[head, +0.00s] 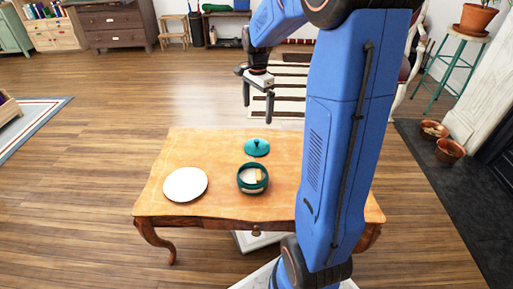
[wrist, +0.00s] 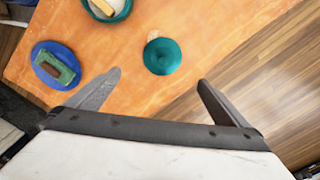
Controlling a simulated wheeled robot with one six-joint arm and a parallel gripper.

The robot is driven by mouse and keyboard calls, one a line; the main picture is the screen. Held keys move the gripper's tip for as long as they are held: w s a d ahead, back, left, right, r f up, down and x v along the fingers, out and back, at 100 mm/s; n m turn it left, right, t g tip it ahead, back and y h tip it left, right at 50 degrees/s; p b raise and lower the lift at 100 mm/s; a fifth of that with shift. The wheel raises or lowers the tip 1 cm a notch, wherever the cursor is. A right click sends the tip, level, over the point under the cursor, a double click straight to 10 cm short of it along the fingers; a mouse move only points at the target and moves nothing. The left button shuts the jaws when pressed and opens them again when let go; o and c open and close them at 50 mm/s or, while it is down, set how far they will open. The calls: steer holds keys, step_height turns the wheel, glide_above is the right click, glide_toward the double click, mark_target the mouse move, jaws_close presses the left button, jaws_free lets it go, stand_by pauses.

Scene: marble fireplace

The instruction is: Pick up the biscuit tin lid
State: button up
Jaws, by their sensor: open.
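In the wrist view the lid (wrist: 162,56) shows between and beyond my fingertips. The open teal biscuit tin (head: 253,187) stands just in front of it, with pale contents and a tan piece inside; part of the tin (wrist: 122,14) shows at the top of the wrist view. My gripper (head: 257,112) is open and empty, pointing down above the table's far side, apart from the lid.
A white plate (head: 185,184) lies at the table's left. In the wrist view a blue plate (wrist: 42,52) holds a green and brown item; my arm hides it from the head view. A striped rug (head: 290,85) lies beyond.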

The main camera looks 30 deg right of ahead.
steer(key=f, duration=0.1)
glide_toward(257, 140)
steer(key=shift+m, duration=0.3)
step_height(257, 140, down, 5)
steer(key=shift+d+f, duration=0.15)
steer(key=shift+f, duration=0.1)
steer(key=shift+w+a+f, duration=0.1)
steer(key=shift+f, duration=1.2)
steer(key=shift+w+a+f, duration=0.1)
steer(key=shift+f, duration=1.25)
steer(key=c, duration=0.9)
steer(key=shift+r, duration=0.15)
